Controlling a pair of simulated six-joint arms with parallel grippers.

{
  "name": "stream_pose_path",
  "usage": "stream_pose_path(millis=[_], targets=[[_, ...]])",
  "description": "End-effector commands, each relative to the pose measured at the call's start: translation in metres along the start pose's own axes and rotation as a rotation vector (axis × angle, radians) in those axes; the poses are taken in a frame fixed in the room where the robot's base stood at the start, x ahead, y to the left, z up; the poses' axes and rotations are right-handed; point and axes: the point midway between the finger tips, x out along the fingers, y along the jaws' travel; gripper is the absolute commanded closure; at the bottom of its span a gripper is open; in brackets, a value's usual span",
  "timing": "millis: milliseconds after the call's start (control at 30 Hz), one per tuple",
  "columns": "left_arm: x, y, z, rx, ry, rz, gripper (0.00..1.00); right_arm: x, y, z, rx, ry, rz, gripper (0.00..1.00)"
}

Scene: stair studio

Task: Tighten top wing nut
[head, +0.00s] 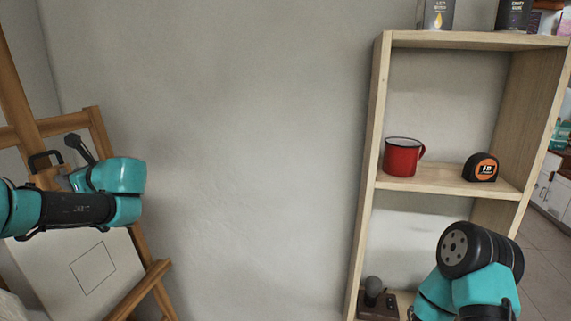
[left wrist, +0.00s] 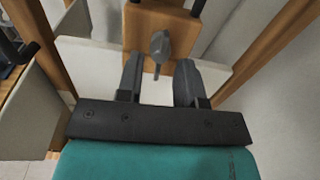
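The grey wing nut (left wrist: 160,45) sits on a wooden block of the easel (left wrist: 146,22) in the left wrist view. My left gripper (left wrist: 158,66) is open, its two dark fingers apart and pointing at the wing nut. The nut shows in the gap just beyond the fingertips, and I see no contact. A white canvas with a drawn square (head: 60,272) rests on the easel. My right gripper is out of view.
A wooden shelf (head: 367,170) stands at the right with a red mug (head: 401,158), a tape measure (head: 480,167) and a dark object with a round knob (head: 375,292). My right arm is in front of its lower part. Bare wall lies between easel and shelf.

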Motion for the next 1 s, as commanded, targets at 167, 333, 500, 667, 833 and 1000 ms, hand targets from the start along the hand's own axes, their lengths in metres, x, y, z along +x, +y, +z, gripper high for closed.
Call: stream_pose_path(millis=[167, 333, 500, 667, 833, 1000], targets=[[-0.015, 0.000, 0.000, 0.000, 0.001, -0.002, 0.66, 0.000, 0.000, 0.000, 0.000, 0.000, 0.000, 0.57], [-0.028, -0.001, 0.000, -0.001, 0.001, -0.003, 0.66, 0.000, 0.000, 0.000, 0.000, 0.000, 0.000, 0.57], [-0.042, 0.000, 0.000, -0.001, 0.001, -0.003, 0.66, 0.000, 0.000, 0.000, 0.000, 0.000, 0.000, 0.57], [-0.051, 0.000, 0.000, -0.001, 0.001, -0.001, 0.66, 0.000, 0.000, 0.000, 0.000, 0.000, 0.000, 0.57], [-0.053, 0.000, 0.000, -0.001, 0.000, 0.000, 0.66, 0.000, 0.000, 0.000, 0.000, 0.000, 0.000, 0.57], [-0.052, 0.000, 0.000, -0.001, 0.002, -0.001, 0.66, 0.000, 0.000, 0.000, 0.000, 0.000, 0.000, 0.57]])
